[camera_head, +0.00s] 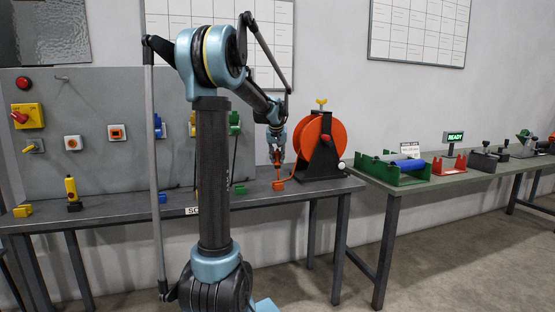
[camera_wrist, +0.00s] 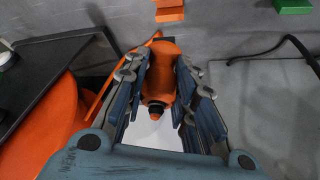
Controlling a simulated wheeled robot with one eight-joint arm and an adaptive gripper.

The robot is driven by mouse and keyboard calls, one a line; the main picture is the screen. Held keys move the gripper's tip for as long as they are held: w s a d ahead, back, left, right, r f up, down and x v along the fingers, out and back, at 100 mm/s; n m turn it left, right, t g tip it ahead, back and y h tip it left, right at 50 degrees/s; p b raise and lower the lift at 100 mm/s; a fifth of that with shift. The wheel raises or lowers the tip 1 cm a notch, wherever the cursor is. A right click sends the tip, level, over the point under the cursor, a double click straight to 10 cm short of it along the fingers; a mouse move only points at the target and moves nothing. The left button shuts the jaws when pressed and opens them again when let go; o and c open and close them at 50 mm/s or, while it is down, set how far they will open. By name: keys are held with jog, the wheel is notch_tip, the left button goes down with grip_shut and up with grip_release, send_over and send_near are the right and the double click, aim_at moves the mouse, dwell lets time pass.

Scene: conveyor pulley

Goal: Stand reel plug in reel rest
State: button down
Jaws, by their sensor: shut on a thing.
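The orange reel plug (camera_wrist: 160,72) sits between the fingers of my gripper (camera_wrist: 161,62) in the wrist view. My gripper is shut on it, and a dark round part shows at its near end. In the head view my gripper (camera_head: 277,157) is above the bench, just left of the orange cable reel. A small orange block (camera_head: 278,186), which looks like the reel rest, lies on the bench below it. The block also shows at the top of the wrist view (camera_wrist: 169,12), apart from the plug. Its opening cannot be made out.
The orange reel (camera_head: 309,137) on its black stand is close to my gripper's right. A green block (camera_wrist: 293,6) and a black cable (camera_wrist: 268,48) show in the wrist view. A blue block (camera_head: 162,197) and a yellow-black plug (camera_head: 71,190) stand farther left on the bench.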

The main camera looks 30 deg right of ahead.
jog(key=shift+s+r, duration=0.1)
jog(key=shift+s, duration=0.05)
jog(key=shift+s+f, duration=0.1)
jog(key=shift+f, duration=3.1)
jog(key=shift+f, duration=1.25)
dwell(0.6)
jog(key=c, duration=1.2)
grip_release()
jog(key=shift+r, duration=0.1)
jog(key=shift+r, duration=4.4)
